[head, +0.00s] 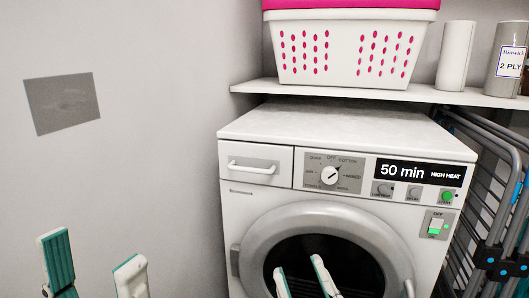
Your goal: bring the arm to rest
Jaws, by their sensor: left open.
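My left gripper (92,248) is at the bottom left in front of the bare wall. Its two teal-padded fingers are spread wide with nothing between them. My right gripper (299,264) is at the bottom centre, in front of the dryer's round door (279,231). Its two pale fingertips stand apart, and no object shows between them. The rest of both arms is out of view. The white dryer (262,208) has a display (420,172) reading "50 min HIGH HEAT", and green lights glow on its right side.
A shelf (300,90) above the dryer holds a white basket (345,50) with pink holes, a paper roll (455,55) and a labelled "2 PLY" roll (507,50). A folded drying rack (490,230) stands right. A grey plate (62,103) is on the wall.

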